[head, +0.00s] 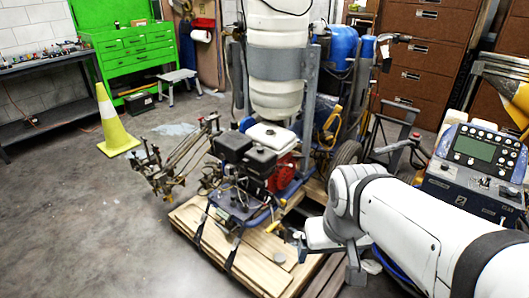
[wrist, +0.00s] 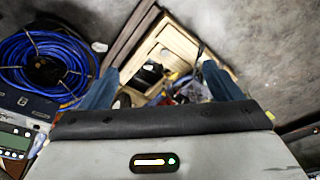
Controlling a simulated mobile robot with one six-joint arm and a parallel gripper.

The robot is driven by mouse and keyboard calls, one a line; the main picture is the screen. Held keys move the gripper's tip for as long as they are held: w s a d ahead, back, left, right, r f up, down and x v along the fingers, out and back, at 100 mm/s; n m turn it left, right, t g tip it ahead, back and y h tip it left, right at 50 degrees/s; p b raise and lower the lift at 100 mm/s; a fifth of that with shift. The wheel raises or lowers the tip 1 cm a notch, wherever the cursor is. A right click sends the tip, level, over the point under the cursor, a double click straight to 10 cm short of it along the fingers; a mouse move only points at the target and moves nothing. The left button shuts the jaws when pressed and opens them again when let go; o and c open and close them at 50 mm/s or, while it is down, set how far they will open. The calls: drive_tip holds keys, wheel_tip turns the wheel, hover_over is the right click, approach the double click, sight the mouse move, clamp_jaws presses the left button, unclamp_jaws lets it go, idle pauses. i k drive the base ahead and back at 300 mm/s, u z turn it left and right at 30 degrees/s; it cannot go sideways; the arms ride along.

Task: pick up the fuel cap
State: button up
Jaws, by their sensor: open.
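The striper's engine carries a white fuel tank (head: 270,136) in the head view, with a small dark round cap (head: 268,131) on its top. A small flat grey disc (head: 278,257) lies on the wooden pallet near its front; I cannot tell which of the two is the fuel cap. My gripper (head: 322,254) is at the front right of the pallet, apart from both. In the wrist view my gripper (wrist: 158,84) shows two blue fingers spread wide with nothing held between them. No cap can be made out clearly in the wrist view.
The line striper stands on the pallet (head: 185,214), its big white tank (head: 279,70) rising behind the engine. A control box with a screen (head: 475,165) is at the right. A coiled blue hose (wrist: 42,62) lies left in the wrist view.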

sight(279, 257)
drive_tip(key=u, duration=2.25)
drive_tip(key=i, duration=1.8)
drive_tip(key=z, duration=3.3)
drive_tip(key=i, duration=0.9)
drive_tip(key=u, duration=0.05)
